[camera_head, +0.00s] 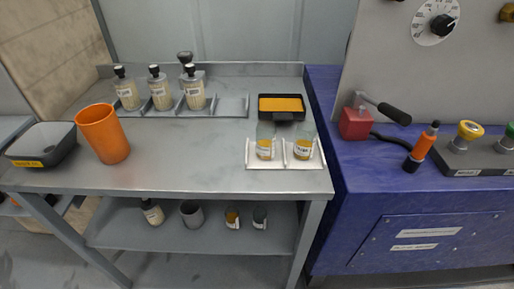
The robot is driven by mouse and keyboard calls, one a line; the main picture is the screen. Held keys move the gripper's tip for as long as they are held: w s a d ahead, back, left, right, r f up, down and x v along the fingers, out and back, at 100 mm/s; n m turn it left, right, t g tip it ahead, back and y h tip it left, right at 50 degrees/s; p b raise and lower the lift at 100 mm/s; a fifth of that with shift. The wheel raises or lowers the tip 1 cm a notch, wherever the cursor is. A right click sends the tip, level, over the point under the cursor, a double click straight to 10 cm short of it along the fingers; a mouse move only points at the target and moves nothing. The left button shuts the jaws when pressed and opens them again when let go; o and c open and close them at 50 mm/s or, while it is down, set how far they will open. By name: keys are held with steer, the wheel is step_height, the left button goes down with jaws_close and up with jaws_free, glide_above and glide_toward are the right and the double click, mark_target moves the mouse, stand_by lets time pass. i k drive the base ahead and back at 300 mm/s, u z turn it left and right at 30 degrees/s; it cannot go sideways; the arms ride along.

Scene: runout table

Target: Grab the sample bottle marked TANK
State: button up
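Three clear bottles with black caps, pale contents and white labels stand upright in a divided metal rack (232,104) at the back left of the table: a left bottle (127,97), a middle bottle (161,97) and a right bottle (194,98). The lettering is too small to read surely, so I cannot tell which is marked TANK. My gripper is not in view.
An orange cup (104,134) and dark bin (42,145) stand at the left of the grey table (195,150). A black tray with yellow inside (281,104) sits behind the amber containers. Several vessels are on the lower shelf (175,240). A blue bench (370,180) adjoins at right.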

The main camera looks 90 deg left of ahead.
mark_target(305, 141)
steer(key=k, duration=0.1)
steer(key=u, duration=2.3)
steer(key=i, duration=0.25)
steer(key=u, duration=0.7)
